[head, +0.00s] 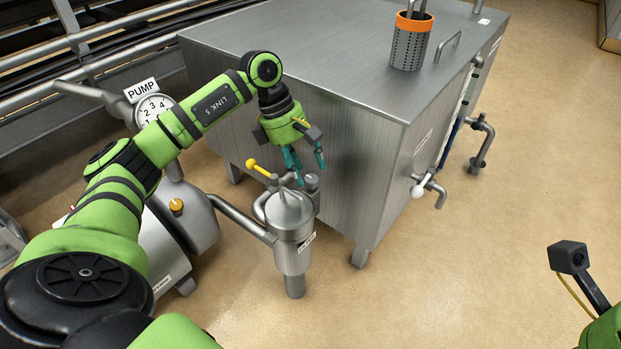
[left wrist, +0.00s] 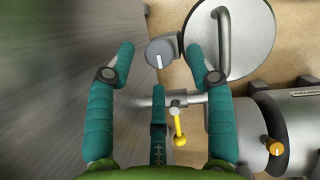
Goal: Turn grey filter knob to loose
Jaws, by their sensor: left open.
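The grey filter knob (head: 311,181) is a small round knob beside the lid of the steel filter housing (head: 292,255). In the left wrist view the knob (left wrist: 161,50) shows from above, with a white pointer mark towards the bottom of the picture. My left gripper (head: 308,172) points down just above the knob. Its teal fingers are spread open, and in the wrist view the knob appears between the two upper fingertips, with no visible contact. The knob's label cannot be read. Of my right arm only a green part with a camera block shows; its fingers are outside the picture.
A yellow-ended lever (head: 260,168) stands close to the left fingers. A pump with an orange knob (head: 176,206) lies to the left, piped to the housing. A large steel cabinet (head: 330,130) stands close behind the gripper. The floor at the front right is clear.

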